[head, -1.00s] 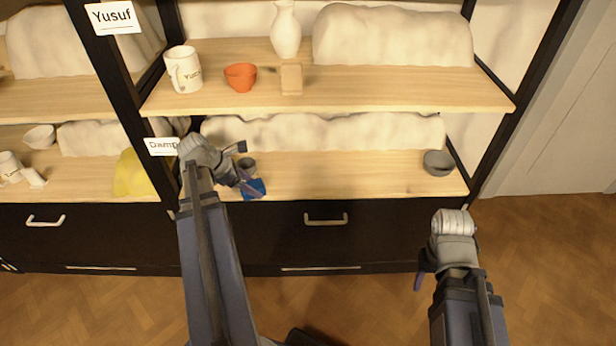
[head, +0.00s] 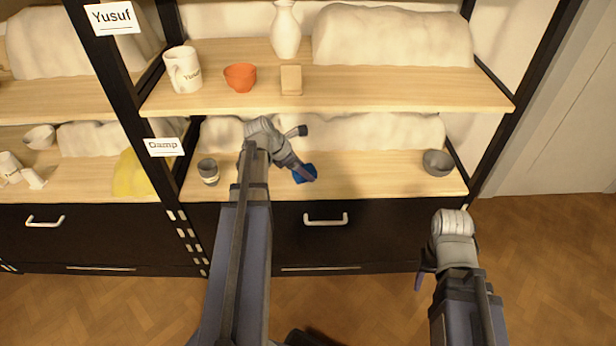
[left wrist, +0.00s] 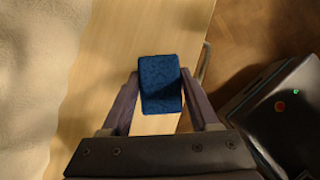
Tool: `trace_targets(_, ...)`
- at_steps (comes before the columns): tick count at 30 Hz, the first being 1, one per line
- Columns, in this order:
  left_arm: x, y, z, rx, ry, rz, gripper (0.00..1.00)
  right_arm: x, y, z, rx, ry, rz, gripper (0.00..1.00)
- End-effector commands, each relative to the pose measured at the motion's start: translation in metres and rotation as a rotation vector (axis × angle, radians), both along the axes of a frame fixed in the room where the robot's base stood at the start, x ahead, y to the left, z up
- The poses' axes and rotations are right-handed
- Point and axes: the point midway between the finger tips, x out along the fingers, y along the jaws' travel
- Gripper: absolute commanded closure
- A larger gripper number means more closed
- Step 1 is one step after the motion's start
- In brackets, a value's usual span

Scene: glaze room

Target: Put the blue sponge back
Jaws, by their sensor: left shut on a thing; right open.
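The blue sponge (head: 306,173) is held in my left gripper (head: 299,172), over the front part of the lower "Damp" shelf (head: 370,172). In the left wrist view the sponge (left wrist: 160,84) sits between the two fingers (left wrist: 160,100), with the pale wood shelf behind it. I cannot tell whether the sponge touches the shelf. My right gripper (head: 421,275) is at the lower right, in front of the unit and away from the shelves, and it holds nothing that I can see.
A grey cup (head: 208,171) stands at the lower shelf's left end, and a grey bowl (head: 438,162) at its right end. White cloth-like lumps (head: 390,131) line the back. The upper shelf holds a mug (head: 183,70), an orange bowl (head: 240,77) and a tan block (head: 291,80).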

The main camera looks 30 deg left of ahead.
Motion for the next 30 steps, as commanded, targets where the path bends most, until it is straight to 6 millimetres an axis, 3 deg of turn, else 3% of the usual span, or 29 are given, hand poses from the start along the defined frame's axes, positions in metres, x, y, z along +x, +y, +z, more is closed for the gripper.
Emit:
trace_targets(4,0.012,-0.008,0.0,0.0,0.0,-0.004,0.83,0.0,0.0,0.0,0.0,0.0,0.0,0.5)
trace_targets(12,0.01,-0.008,-0.037,0.0,0.0,0.0,0.83,0.0,-0.001,-0.037,-0.006,-0.002,0.002,0.5)
trace_targets(25,0.01,-0.008,-0.04,0.0,0.0,-0.001,0.83,0.001,-0.001,-0.04,-0.007,-0.002,0.002,0.5)
trace_targets(26,0.01,-0.008,-0.039,0.0,0.0,-0.001,0.36,0.001,-0.001,-0.039,-0.007,-0.002,0.002,0.5)
trace_targets(30,0.01,-0.008,-0.038,0.0,0.0,-0.001,0.21,0.001,-0.001,-0.038,-0.007,-0.002,0.002,0.5)
